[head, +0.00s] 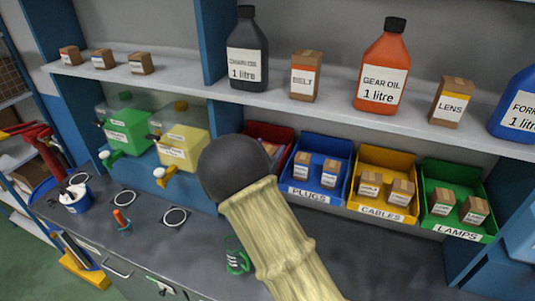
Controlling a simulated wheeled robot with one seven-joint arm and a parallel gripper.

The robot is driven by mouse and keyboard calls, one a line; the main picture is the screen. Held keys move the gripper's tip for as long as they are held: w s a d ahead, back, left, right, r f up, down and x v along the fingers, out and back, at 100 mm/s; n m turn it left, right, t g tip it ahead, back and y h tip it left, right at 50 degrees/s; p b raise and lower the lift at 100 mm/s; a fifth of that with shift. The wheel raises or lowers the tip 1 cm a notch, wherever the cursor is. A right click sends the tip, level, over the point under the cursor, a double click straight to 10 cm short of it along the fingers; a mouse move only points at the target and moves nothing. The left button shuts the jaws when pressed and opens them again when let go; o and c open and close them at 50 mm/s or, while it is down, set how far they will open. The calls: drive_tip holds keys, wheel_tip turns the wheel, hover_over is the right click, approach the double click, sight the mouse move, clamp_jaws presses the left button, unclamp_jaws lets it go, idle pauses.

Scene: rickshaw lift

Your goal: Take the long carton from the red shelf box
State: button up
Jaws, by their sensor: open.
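The red shelf box (284,137) stands at the left end of the row of boxes under the shelf. Most of it is hidden behind the dark rounded end of my arm. A bit of something pale shows inside it, but I cannot tell whether this is the long carton. My arm, in a beige sleeve, reaches up from the bottom of the head view to just in front of the red box. My gripper's fingers do not show; the arm hides that area.
Blue (318,187), yellow (386,182) and green (456,193) boxes with small cartons stand right of the red one. The shelf (200,80) above holds bottles and cartons. Two jugs stand left. A green item (237,258) lies beside my arm.

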drive_tip(key=shift+w+d, duration=0.25)
drive_tip(key=shift+w, duration=0.3)
drive_tip(key=shift+s, duration=0.1)
drive_tip(key=shift+c, duration=0.4)
drive_tip(key=c, duration=0.8)
drive_tip(key=shift+a+b, duration=0.1)
drive_tip(key=shift+b, duration=0.25)
